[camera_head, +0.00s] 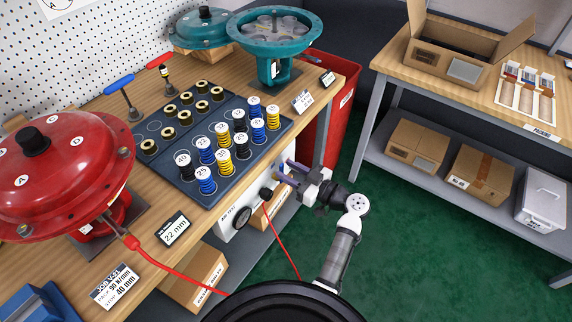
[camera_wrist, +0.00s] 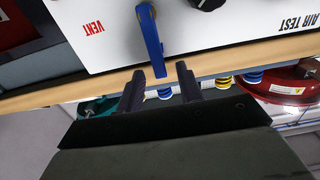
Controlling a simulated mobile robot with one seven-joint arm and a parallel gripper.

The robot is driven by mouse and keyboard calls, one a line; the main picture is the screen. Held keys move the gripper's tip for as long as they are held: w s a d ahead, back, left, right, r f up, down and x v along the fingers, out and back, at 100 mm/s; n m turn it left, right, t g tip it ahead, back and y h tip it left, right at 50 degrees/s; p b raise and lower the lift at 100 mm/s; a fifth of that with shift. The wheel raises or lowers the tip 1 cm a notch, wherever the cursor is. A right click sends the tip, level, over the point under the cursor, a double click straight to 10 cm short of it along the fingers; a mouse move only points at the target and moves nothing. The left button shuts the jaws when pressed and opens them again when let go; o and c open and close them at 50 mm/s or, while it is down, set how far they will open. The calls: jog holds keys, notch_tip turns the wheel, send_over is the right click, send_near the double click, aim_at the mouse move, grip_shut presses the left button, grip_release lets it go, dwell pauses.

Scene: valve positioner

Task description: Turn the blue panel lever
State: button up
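The blue panel lever (camera_wrist: 152,40) shows in the wrist view on the white panel (camera_wrist: 100,30), beside the red VENT label (camera_wrist: 92,28). Its long end points down in that picture, toward my gripper. My gripper (camera_wrist: 161,84) is open, with one dark finger on each side of the lever's end. Whether either finger touches the lever I cannot tell. In the head view my gripper (camera_head: 282,172) is at the white panel (camera_head: 236,214) below the bench edge. The lever cannot be clearly made out there.
A black knob (camera_wrist: 207,3) sits beside the lever. A red hose (camera_head: 180,267) runs from the red actuator (camera_head: 62,165). Springs stand on a dark mat (camera_head: 185,178) above the panel. A red bin (camera_head: 318,118) is behind my gripper. Green floor (camera_head: 410,230) to the right is clear.

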jog(key=shift+x, duration=0.8)
grip_shut()
